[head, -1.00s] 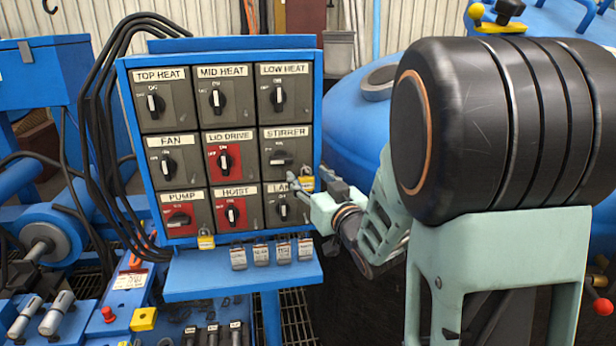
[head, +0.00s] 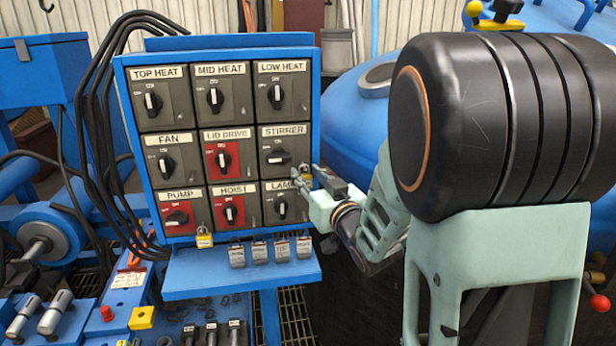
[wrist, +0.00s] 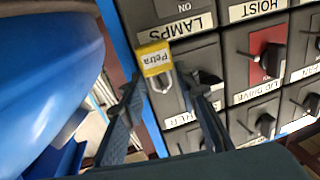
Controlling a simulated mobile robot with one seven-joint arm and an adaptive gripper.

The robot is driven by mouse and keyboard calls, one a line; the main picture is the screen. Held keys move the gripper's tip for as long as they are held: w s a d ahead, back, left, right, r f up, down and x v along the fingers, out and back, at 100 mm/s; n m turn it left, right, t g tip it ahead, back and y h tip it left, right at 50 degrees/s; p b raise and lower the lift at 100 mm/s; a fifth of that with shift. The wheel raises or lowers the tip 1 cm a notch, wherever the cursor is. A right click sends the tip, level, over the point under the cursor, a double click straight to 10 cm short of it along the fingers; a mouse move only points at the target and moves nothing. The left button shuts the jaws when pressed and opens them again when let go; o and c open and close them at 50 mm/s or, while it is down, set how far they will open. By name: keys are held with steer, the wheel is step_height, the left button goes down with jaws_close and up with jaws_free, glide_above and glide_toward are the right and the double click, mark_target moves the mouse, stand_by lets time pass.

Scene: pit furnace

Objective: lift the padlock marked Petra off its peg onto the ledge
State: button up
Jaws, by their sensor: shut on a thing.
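The padlock marked Petra (wrist: 155,60) is yellow, with its name upside down in the wrist view. It shows as a small yellow patch (head: 307,171) at the right side of the switch panel, partly hidden by my gripper (head: 303,179). In the wrist view my gripper (wrist: 160,84) has one finger on each side of the padlock's shackle and is shut on it. The padlock is by the stirrer and lamps switches. I cannot tell whether it is still on its peg. The blue ledge (head: 240,284) juts out below the panel.
Several grey padlocks (head: 260,251) stand in a row on the ledge. Another yellow padlock (head: 204,238) is below the pump switch. Rotary switches (head: 281,207) stick out close to my fingers. A large blue vessel (head: 347,125) is right of the panel. The ledge's front strip is clear.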

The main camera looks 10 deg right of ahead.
steer(key=shift+r, duration=0.4)
steer(key=shift+s, duration=0.1)
steer(key=shift+s+b, duration=0.6)
steer(key=shift+s, duration=2.2)
steer(key=shift+s, duration=0.1)
